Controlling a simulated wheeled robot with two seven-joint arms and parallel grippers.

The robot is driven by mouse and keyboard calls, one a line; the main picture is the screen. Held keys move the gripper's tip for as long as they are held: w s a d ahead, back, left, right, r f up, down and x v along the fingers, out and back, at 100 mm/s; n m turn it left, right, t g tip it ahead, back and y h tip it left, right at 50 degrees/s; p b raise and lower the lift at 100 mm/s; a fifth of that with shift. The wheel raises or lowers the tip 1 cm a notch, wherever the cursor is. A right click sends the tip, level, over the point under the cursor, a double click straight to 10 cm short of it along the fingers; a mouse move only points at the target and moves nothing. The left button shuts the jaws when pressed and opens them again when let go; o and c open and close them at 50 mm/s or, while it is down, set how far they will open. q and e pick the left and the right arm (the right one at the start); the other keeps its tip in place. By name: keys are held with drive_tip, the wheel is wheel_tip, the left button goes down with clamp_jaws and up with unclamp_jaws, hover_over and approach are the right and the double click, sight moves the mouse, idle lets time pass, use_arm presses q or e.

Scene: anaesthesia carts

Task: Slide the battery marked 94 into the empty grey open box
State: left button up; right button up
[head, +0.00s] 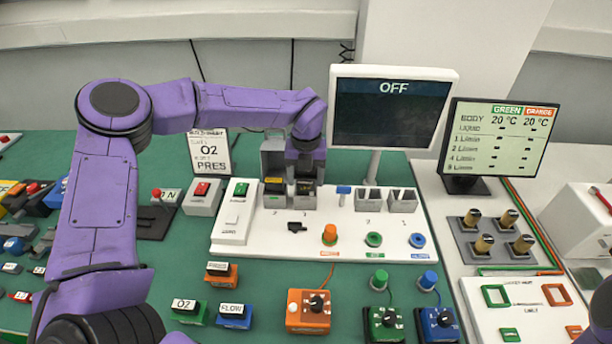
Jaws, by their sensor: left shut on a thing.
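Two upright grey open boxes stand side by side on the white panel. The left box (271,158) has a dark battery with a yellow-orange band (275,186) low in it. My left gripper (304,176) points down at the right box (305,202) and is shut on a dark battery (305,188) at its front. The gripper hides much of this battery and box, so I cannot tell how far in the battery is. I cannot read the number 94 on either battery. My right gripper is not in view.
The white panel (230,254) also carries a green switch (240,190), an orange knob (330,234) and two small grey holders. A monitor reading OFF (392,112) stands behind. Coloured boxes (308,311) line the front.

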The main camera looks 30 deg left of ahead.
sight(306, 188)
use_arm(q)
drive_tip(key=shift+f+b, duration=1.6)
drive_tip(key=shift+f, duration=0.65)
drive_tip(key=o, duration=1)
drive_tip(key=shift+d, duration=0.1)
wheel_tip(306, 188, up, 11)
drive_tip(key=shift+f+b, duration=0.2)
drive_tip(key=shift+b, duration=0.7)
